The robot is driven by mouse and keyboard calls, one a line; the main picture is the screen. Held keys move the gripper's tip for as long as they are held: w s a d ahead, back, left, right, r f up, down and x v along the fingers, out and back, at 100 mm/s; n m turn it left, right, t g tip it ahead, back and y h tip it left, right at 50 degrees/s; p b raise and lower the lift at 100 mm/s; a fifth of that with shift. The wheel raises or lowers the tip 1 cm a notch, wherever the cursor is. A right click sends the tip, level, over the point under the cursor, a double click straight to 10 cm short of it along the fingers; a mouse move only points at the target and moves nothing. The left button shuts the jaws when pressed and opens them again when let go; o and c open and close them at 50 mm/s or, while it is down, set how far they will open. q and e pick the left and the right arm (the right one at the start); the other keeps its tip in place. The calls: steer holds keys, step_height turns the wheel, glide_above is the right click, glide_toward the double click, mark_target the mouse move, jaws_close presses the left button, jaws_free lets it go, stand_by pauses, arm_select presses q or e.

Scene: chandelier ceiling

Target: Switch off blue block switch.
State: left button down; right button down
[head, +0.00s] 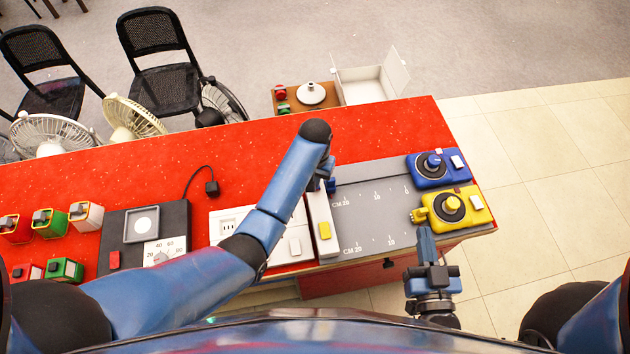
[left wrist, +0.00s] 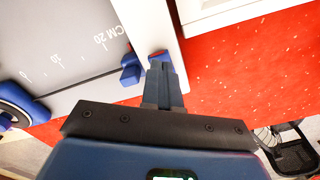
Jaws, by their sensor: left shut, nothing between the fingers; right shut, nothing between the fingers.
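The blue block switch (head: 433,168) sits at the right end of the red table, with a round dark-and-blue knob and a white tab on top. What looks like its edge shows at the left of the left wrist view (left wrist: 12,108). My left gripper (left wrist: 160,68) is shut and empty over the strip beside the grey scale panel, close to a small blue slider piece (left wrist: 132,70); whether they touch is unclear. In the head view my left forearm partly hides it. My right gripper (head: 425,232) is shut and empty, just in front of the yellow block switch (head: 449,207).
The yellow block stands directly in front of the blue one. The grey scale panel (head: 368,225) lies left of both. Fans and chairs stand behind.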

arm_select(q)
steer(key=shift+f+b, duration=0.7)
steer(key=shift+f, duration=0.35)
stand_by(0.8)
steer(key=shift+s+r, duration=0.1)
steer(key=shift+r+p, duration=0.9)
steer(key=shift+p, duration=0.2)
step_height(320, 180, up, 3)
steer(key=shift+f+p, duration=0.2)
steer(key=shift+p, duration=1)
steer(key=shift+r+p, duration=1.05)
steer(key=shift+r, duration=0.2)
steer(key=shift+w, duration=0.2)
